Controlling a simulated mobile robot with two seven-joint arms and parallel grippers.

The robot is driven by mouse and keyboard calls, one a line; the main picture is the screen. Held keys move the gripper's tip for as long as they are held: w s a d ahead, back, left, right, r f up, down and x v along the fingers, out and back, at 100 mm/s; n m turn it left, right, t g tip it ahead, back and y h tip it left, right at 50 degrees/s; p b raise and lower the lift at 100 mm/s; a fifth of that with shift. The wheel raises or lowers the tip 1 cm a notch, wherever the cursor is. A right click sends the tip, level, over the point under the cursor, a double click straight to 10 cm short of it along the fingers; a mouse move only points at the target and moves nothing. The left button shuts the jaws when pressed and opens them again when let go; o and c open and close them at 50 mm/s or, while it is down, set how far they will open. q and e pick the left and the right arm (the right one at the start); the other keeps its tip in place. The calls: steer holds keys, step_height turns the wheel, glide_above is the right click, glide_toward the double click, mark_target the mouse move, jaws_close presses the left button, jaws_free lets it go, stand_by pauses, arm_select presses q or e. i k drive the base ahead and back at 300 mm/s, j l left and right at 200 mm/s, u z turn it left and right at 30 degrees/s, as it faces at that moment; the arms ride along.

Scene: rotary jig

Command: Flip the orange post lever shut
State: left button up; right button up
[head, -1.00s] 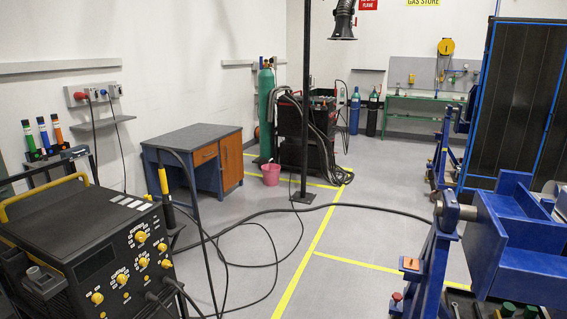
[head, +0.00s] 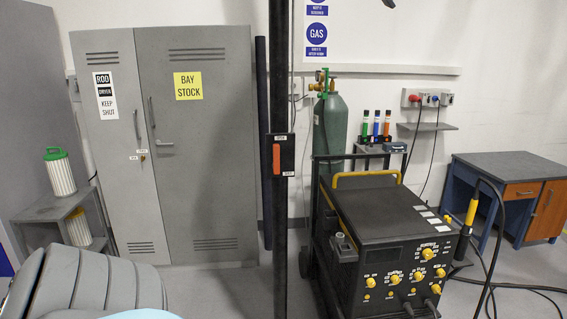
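The orange post lever (head: 277,159) sits on a black box (head: 288,155) fixed to the dark upright post (head: 280,230) near the middle of the head view. The lever stands upright along the box's left side. Small labels show above and below it, too small to read with certainty. Neither of my grippers shows in the head view.
A black welding machine (head: 385,235) on a cart stands right of the post, with a green gas cylinder (head: 330,140) behind. Grey lockers (head: 207,215) stand behind the post to the left. A grey padded seat (head: 85,280) fills the lower left. A desk (head: 510,167) stands far right.

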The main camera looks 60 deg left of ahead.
mark_target(275, 164)
steer(key=u, duration=1.9)
